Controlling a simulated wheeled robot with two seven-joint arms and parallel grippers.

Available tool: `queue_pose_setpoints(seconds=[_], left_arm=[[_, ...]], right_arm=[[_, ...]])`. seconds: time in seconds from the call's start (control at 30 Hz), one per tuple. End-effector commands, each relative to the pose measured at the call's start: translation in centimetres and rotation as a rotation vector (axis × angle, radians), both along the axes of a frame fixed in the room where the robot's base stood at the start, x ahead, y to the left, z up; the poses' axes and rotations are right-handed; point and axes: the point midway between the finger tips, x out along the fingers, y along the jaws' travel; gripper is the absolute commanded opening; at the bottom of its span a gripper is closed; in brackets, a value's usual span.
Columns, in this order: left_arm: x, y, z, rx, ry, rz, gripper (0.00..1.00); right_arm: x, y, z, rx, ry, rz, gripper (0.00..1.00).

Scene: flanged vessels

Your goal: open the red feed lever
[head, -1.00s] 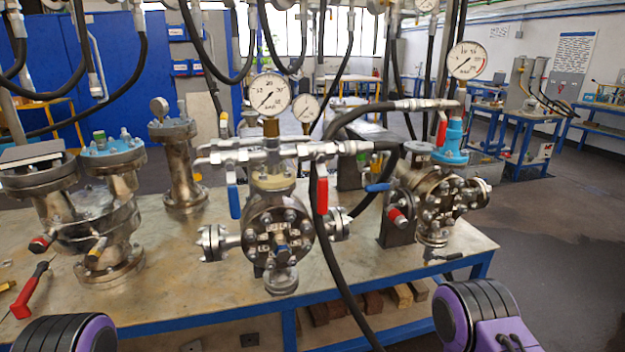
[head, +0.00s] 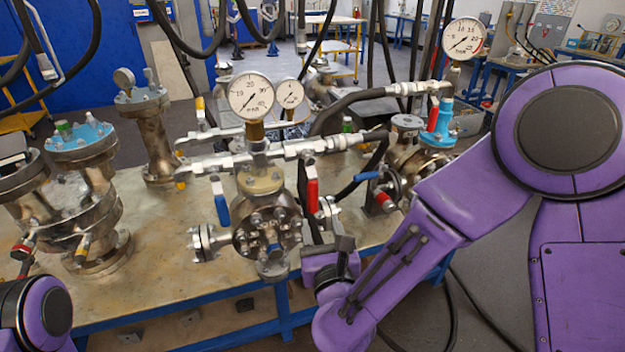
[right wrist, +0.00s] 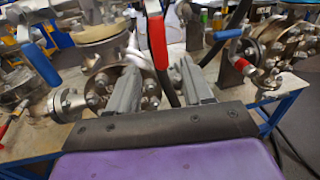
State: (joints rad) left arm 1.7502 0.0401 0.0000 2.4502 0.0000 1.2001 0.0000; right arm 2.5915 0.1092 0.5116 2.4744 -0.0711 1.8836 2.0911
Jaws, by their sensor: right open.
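A red lever (head: 312,194) hangs down from the pipework of the middle flanged vessel (head: 266,225). In the right wrist view the red lever (right wrist: 157,42) shows upright, ahead of the gap between my fingers. My right gripper (right wrist: 157,75) is open and empty, with one grey finger to either side of the lever's line. In the head view my right gripper (head: 328,248) is just below the lever, partly hidden by my own wrist. I cannot tell whether a finger touches the lever. My left gripper is out of view; only part of my left arm shows.
A blue lever (head: 220,202) hangs left of the red one. A black hose (head: 304,205) runs down close beside the red lever. Another red lever (head: 433,114) sits at the right vessel, near a blue-handled valve (head: 367,176). Pressure gauges (head: 251,96) stand above the pipework.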

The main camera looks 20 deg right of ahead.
Motion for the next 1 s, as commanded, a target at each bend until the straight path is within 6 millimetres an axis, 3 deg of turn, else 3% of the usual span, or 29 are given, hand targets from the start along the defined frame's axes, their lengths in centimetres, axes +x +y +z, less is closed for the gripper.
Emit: queue_pose_setpoints(seconds=[0.17, 0.5, 0.67, 0.9, 1.0], left_arm=[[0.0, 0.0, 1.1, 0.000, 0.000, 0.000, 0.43], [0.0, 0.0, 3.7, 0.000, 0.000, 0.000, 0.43], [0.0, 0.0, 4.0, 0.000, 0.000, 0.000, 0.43], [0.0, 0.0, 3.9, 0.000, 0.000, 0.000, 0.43], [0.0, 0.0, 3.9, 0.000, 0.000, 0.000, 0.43]], right_arm=[[2.0, -0.2, 1.1, 0.047, -0.027, -0.005, 0.50], [9.0, -1.4, 0.9, 0.043, -0.022, -0.003, 0.50], [10.3, -1.6, 0.7, 0.043, -0.022, -0.003, 0.50], [10.4, -1.6, 0.6, 0.043, -0.022, -0.002, 0.50], [10.4, -1.6, 0.6, 0.042, -0.022, -0.002, 0.18]])
